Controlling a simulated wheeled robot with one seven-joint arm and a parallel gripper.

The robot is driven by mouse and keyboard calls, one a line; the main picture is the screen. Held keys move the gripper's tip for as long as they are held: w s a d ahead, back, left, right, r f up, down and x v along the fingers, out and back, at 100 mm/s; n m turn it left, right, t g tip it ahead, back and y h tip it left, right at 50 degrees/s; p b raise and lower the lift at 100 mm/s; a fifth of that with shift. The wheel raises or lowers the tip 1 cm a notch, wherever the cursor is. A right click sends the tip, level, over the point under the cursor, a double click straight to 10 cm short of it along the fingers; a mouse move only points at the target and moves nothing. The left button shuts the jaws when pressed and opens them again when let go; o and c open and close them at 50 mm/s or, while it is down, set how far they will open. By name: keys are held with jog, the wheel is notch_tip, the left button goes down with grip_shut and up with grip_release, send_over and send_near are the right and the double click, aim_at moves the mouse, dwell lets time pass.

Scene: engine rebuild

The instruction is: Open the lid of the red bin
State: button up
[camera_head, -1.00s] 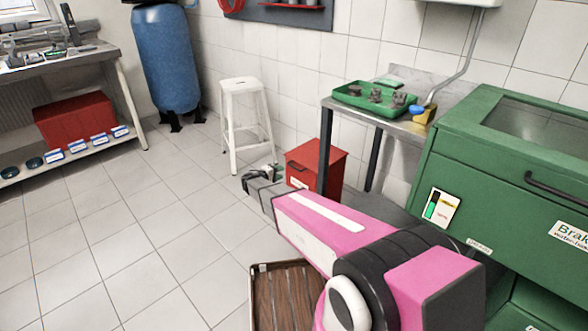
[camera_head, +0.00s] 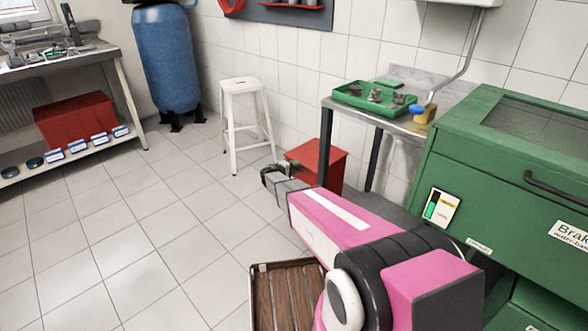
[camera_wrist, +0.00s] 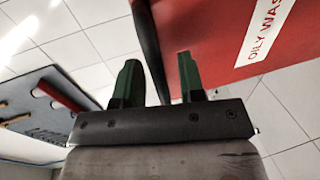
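The red bin (camera_head: 317,158) stands on the floor under the left end of the metal table. My arm hides most of its front in the head view. In the wrist view its red face (camera_wrist: 215,30) with a white "OILY WAS..." label fills the top right. The lid looks shut. My gripper (camera_head: 272,172) is just left of the bin in the head view. In the wrist view my gripper (camera_wrist: 158,62) has its two green fingers apart. A dark bar (camera_wrist: 150,45) beside the red face runs down between them; I cannot tell whether it touches either finger.
A green parts washer (camera_head: 510,150) is at the right. A white stool (camera_head: 242,88) stands behind left. A brown slatted crate (camera_head: 285,265) lies on the floor in front. The left floor is clear.

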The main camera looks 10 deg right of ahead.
grip_shut()
jog(key=shift+r, duration=0.1)
jog(key=shift+r, duration=0.5)
jog(key=w+d+r+g+y, duration=0.2)
jog(key=d+r, duration=0.1)
jog(key=r, duration=0.5)
jog(key=w+d+r+g+y, duration=0.1)
jog(key=w+d+r+y, duration=0.2)
jog(key=r, duration=0.5)
jog(key=w+d+r+g+y, duration=0.2)
jog(key=d+r, duration=0.3)
jog(key=r, duration=0.3)
jog(key=shift+w+r+g+y, duration=0.2)
jog(key=shift+w+g+y, duration=0.1)
jog(key=shift+w+y, duration=0.15)
